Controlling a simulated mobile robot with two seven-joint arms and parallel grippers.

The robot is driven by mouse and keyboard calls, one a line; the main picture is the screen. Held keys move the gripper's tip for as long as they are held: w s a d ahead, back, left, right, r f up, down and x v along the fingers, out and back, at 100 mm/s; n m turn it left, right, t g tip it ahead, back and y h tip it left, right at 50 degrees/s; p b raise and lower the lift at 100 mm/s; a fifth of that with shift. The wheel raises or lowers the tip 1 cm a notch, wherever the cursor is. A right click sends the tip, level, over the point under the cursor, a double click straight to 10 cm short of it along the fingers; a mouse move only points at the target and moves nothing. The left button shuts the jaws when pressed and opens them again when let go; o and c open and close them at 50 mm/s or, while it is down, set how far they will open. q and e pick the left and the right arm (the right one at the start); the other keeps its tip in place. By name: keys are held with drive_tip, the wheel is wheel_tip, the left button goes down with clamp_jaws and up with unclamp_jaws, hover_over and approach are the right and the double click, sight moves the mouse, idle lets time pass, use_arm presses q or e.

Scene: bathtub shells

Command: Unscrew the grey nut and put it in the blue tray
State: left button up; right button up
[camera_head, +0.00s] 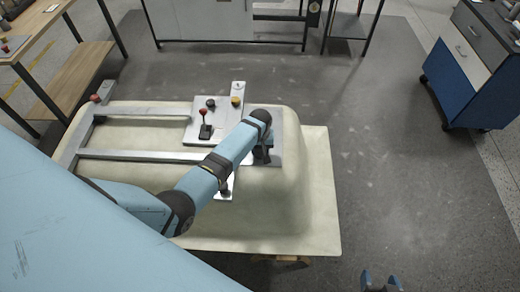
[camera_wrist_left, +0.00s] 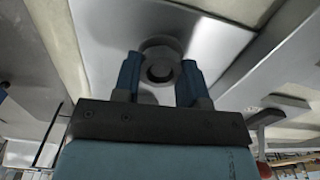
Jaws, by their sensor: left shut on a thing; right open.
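The grey nut (camera_wrist_left: 162,68) shows in the left wrist view as a round part with a dark centre, in front of a shiny metal plate (camera_wrist_left: 205,38). My left gripper (camera_wrist_left: 160,75) is shut on the nut, with one blue finger on each side. In the head view my left gripper (camera_head: 262,155) is at the right part of the bathtub shell (camera_head: 270,210), and my arm hides the nut. My right gripper (camera_head: 381,282) is open and empty at the bottom edge, clear of the shell. I cannot make out a blue tray.
A blue cabinet (camera_head: 455,85) stands at the right and a wooden bench (camera_head: 75,75) at the left. The floor right of the shell is clear.

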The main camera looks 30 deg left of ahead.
sight(260, 151)
use_arm(q)
drive_tip(key=shift+r, duration=2.2)
